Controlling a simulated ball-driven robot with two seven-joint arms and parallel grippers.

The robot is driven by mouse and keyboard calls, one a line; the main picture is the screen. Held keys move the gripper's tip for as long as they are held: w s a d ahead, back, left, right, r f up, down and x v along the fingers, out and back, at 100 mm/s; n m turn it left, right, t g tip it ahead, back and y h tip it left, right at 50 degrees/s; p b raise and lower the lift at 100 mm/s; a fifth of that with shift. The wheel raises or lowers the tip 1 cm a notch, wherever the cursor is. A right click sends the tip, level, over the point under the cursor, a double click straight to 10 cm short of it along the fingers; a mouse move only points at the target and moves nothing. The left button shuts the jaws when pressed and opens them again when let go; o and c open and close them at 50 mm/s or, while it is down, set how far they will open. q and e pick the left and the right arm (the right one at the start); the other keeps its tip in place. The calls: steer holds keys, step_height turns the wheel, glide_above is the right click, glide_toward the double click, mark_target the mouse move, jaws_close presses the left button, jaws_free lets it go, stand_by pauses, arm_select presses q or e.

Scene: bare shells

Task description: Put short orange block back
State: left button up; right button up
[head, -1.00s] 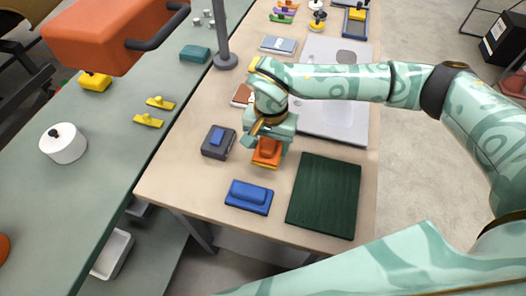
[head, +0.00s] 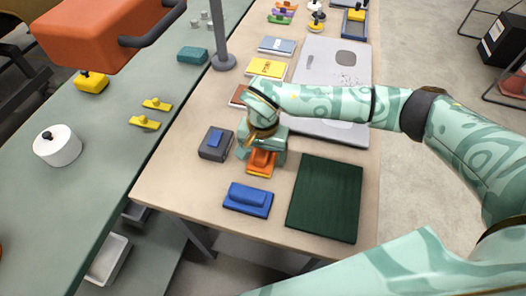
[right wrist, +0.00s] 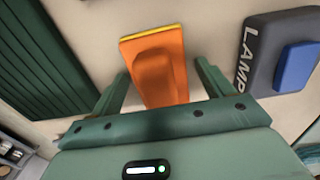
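The orange block (head: 261,162) lies on the wooden table, between the grey box with the blue top and the dark green board. It has a flat base with a yellow edge and a raised middle part. In the right wrist view the orange block (right wrist: 158,75) sits between my right gripper's two fingers (right wrist: 163,85), with a gap on each side. In the head view my right gripper (head: 262,153) is over the far part of the block and hides some of it. My right gripper is open. My left gripper is not in view.
A blue block (head: 248,199) lies in front, a grey box (head: 216,143) with a blue top to the left, and a dark green board (head: 325,198) to the right. A lamp post (head: 222,40) stands behind. A grey laptop-like panel (head: 335,68) lies beneath my right arm.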

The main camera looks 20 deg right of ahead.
step_height(320, 180, up, 12)
steer(key=p, duration=0.2)
steer(key=shift+r, duration=0.15)
stand_by(0.6)
